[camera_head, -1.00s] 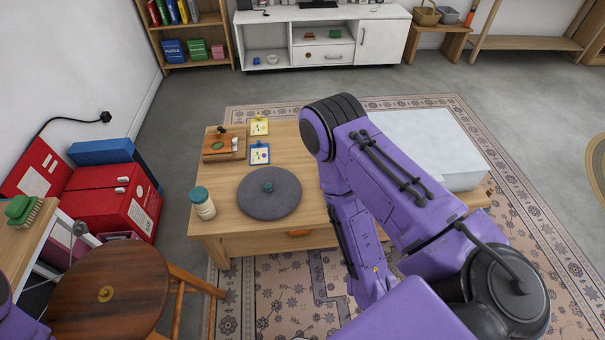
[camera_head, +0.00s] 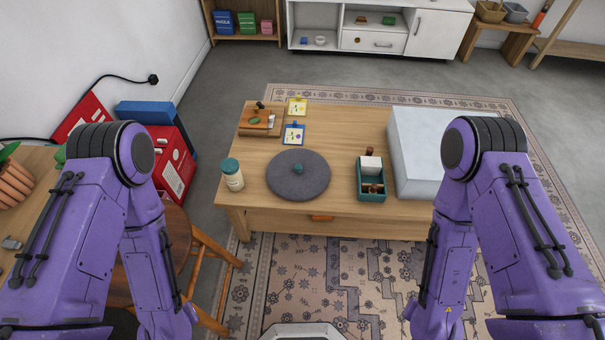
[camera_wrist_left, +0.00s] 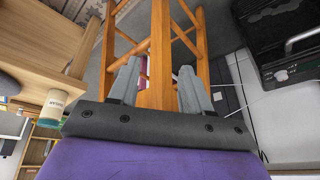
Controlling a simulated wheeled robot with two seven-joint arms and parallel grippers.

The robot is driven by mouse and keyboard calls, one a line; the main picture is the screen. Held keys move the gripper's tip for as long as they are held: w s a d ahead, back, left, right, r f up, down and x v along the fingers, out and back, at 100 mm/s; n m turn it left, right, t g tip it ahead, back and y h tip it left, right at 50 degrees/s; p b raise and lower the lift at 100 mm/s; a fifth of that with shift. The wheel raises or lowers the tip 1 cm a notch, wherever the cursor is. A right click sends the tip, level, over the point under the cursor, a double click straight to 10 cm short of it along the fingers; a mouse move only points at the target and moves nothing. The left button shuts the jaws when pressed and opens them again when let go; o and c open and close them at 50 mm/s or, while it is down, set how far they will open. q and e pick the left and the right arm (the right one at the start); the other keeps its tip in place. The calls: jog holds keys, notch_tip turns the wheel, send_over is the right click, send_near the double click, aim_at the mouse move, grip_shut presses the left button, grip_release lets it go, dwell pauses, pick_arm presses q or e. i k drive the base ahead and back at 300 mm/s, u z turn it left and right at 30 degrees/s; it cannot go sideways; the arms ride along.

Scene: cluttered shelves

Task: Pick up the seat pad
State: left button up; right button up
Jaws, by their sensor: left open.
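The seat pad (camera_head: 298,181) is a round, dark grey disc lying flat near the front of the low wooden table, with a small teal knob-like thing at its middle. A grey edge at the left of the left wrist view may be part of it, but I cannot tell. My left gripper (camera_wrist_left: 158,88) is open, with its two grey fingers apart. An orange wooden stool leg shows between the fingers, and I see no grip on it. In the head view both my forearms hang down on either side of the table, with the grippers out of sight.
A bottle (camera_head: 232,175) stands left of the pad. A green box (camera_head: 371,193) and a large pale block (camera_head: 415,160) are to its right. Small cards (camera_head: 293,134) and a wooden stand (camera_head: 258,122) lie behind. A wooden stool (camera_head: 215,252) is beside my left arm.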

aim_at(297, 174)
jog(key=z, duration=0.65)
jog(key=i, duration=1.05)
jog(key=u, duration=0.55)
